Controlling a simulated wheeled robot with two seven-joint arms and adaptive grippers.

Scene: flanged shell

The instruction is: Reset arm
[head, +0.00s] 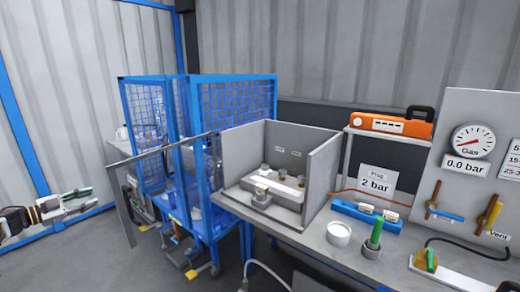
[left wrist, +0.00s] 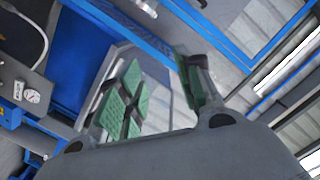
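My left gripper (head: 82,200) is at the far left of the head view, pointing right, with green pads on its fingers. It is well away from the bench and blue cage and touches nothing I can see. In the left wrist view the gripper's two fingers (left wrist: 162,92) stand apart with nothing between them. My right gripper is in neither view. The task names no object.
Blue mesh cage (head: 238,108) stands mid-left. The grey bench (head: 325,243) at right carries a grey three-sided booth (head: 325,175), white cup (head: 339,234), green-handled part (head: 375,235), orange case (head: 391,124) and gas gauge panel (head: 474,140). Floor (head: 85,255) at lower left looks clear.

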